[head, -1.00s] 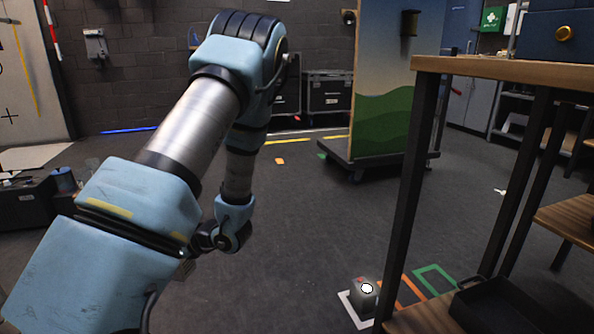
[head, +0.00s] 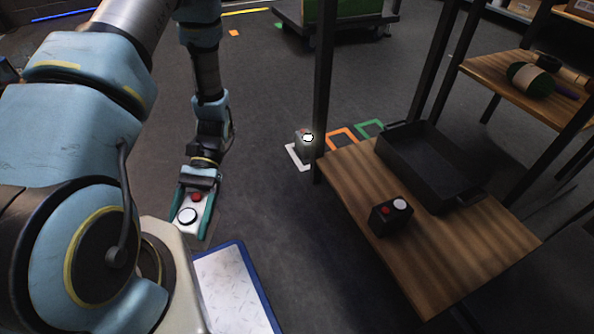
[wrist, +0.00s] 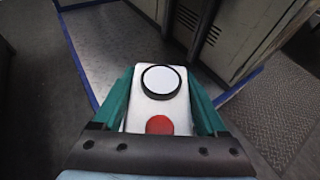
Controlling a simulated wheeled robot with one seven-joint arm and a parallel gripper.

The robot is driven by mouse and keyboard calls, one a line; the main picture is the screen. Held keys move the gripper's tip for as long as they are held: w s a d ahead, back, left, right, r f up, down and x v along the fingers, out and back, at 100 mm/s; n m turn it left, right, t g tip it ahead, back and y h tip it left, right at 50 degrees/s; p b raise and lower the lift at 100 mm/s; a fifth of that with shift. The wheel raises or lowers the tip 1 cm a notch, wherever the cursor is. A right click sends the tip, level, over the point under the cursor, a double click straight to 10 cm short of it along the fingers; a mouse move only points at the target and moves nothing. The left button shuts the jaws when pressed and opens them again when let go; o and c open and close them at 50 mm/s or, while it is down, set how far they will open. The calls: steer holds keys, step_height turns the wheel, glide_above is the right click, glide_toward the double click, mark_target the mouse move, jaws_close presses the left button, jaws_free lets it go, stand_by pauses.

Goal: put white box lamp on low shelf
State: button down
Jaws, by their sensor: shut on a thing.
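The white box lamp (head: 187,216), with a round white lens and a red button, is held between the teal fingers of my gripper (head: 190,228). In the wrist view the white box lamp (wrist: 160,105) sits between both fingers (wrist: 160,78), lens away from the palm. In the head view the gripper hangs left of the low shelf (head: 355,190), with open floor between. The shelf's front left is bare.
A grey box lamp (head: 304,142) with a bright lens stands on the floor at the white outline, beside the dark shelf post (head: 322,90). Orange (head: 342,133) and green floor outlines lie behind it. A higher wooden shelf (head: 490,72) holds rolls at right.

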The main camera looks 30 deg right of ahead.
steer(key=s+d+f+n+g+h+b, duration=0.1)
steer(key=d+f+n+h, duration=0.2)
steer(key=d+n+h, duration=0.6)
steer(key=s+d+f+n+h+b, duration=0.1)
steer(key=d+f+n+h, duration=0.3)
steer(key=d, duration=1)
steer(key=w+d+f+n+t+h+b, duration=0.1)
steer(key=w+d+f+n+t+h, duration=0.1)
steer(key=w+d+n+t+h, duration=1.1)
steer(key=shift+w+d+f+m+g+y+b, duration=0.3)
steer(key=shift+w+d+f+y+b, duration=0.7)
steer(key=shift+d, duration=2.05)
steer(key=shift+w+d+f+m+g+y+b, duration=0.15)
steer(key=shift+d+g+y+b, duration=0.25)
steer(key=shift+d+b, duration=2)
steer(key=shift+w+d+f+m+g+y+b, duration=0.25)
steer(key=shift+w+d+f+y+b, duration=0.4)
steer(key=shift+d, duration=3.1)
steer(key=shift+s+r, duration=0.15)
steer(key=shift+r, duration=0.05)
